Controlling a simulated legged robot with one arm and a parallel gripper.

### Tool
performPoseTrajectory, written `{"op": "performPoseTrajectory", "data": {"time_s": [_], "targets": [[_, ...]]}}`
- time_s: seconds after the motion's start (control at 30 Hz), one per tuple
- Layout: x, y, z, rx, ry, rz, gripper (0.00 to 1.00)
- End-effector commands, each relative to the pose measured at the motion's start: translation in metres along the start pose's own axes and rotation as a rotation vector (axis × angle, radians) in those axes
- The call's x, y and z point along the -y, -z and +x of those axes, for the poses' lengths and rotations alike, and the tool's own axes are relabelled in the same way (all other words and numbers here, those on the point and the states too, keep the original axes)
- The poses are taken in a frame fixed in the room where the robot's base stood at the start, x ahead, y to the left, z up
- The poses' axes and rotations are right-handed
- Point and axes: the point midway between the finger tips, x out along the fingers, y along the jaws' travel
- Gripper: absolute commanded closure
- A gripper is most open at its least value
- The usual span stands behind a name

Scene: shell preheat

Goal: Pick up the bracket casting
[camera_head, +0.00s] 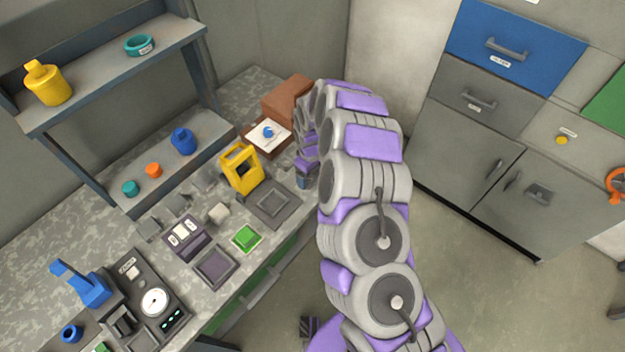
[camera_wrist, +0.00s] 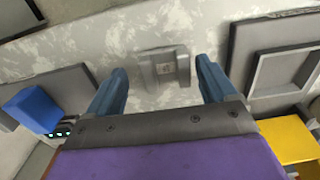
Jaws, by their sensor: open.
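A grey metal piece with a raised middle block and side flanges, which looks like the bracket casting (camera_wrist: 165,69), lies on the pale mottled worktop in the wrist view. It sits between my two blue-grey fingers, beyond their tips, with no visible contact. My gripper (camera_wrist: 160,82) is open and empty. In the head view my gripper (camera_head: 304,182) is over the right edge of the counter, partly hidden by my arm. Several small grey pieces (camera_head: 203,180) lie on the counter there. I cannot tell which of them, if any, is the casting.
A yellow frame-like holder (camera_head: 240,168) stands near a dark tray plate (camera_head: 272,203). A green block (camera_head: 247,238) and a dark device with a gauge (camera_head: 154,302) are nearer. A shelf (camera_head: 112,78) overhangs the counter's back. A brown box (camera_head: 288,96) stands at the far end.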

Motion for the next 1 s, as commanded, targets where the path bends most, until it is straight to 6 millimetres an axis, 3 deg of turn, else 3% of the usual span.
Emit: {"op": "performPoseTrajectory", "data": {"time_s": [0.07,0.7,1.0], "targets": [[0.0011,0.0013,0.0,0.001,-0.001,-0.002,0.17],[-0.0005,-0.001,-0.0008,-0.002,0.002,-0.002,0.78],[0.0009,0.0011,-0.0024,0.0,-0.001,-0.002,0.78]]}}
